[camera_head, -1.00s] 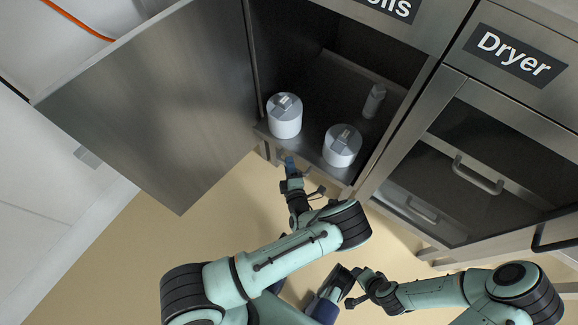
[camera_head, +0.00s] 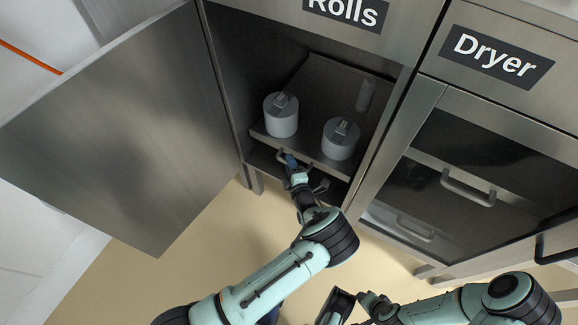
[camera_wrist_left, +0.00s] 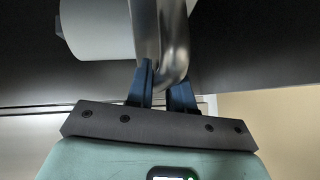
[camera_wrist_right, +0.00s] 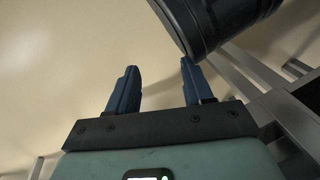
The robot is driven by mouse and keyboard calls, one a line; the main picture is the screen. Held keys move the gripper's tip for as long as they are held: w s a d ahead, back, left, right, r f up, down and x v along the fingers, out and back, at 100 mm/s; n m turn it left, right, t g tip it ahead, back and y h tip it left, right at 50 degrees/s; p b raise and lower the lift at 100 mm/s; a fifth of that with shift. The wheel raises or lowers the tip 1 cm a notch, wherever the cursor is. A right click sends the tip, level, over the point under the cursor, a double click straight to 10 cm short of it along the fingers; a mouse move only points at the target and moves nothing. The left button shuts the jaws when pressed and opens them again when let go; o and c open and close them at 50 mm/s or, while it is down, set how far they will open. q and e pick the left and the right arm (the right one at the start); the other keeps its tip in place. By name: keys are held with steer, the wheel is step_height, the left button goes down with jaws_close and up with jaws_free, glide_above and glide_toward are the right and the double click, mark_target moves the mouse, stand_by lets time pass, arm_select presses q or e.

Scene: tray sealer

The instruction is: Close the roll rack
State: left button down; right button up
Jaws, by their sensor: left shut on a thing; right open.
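The roll rack (camera_head: 325,88) is a grey sliding tray in the open cabinet under the "Rolls" label, carrying two white rolls, left (camera_head: 281,118) and right (camera_head: 340,141), plus a small upright cylinder (camera_head: 365,96). The rack sits inside the cabinet, with its front edge near the opening. My left gripper (camera_head: 290,163) is shut on the rack's front handle (camera_head: 319,185); the left wrist view shows its blue fingers (camera_wrist_left: 163,84) around the curved metal handle (camera_wrist_left: 170,40). My right gripper (camera_wrist_right: 160,68) is open and empty, low in front of the cabinets.
The cabinet door (camera_head: 120,130) stands wide open on the left. The dryer (camera_head: 480,175) with its handle (camera_head: 468,188) is on the right. A bare beige floor (camera_head: 215,240) lies in front. In the right wrist view, a dark arm link of mine is close to the right gripper.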

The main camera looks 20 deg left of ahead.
arm_select(q)
steer(key=shift+w+d+r, duration=0.1)
steer(key=shift+w, duration=0.15)
steer(key=c, duration=1.3)
jaws_free()
steer(key=shift+o, duration=1)
steer(key=p+v, duration=0.3)
steer(key=v, duration=1)
arm_select(e)
steer(key=shift+y, duration=0.3)
steer(key=r, duration=0.1)
steer(key=a+r, duration=0.1)
steer(key=r, duration=0.1)
steer(key=a+r, duration=0.1)
steer(key=shift+w+r, duration=0.25)
steer(key=shift+r, duration=0.05)
arm_select(q)
steer(key=shift+s, duration=0.15)
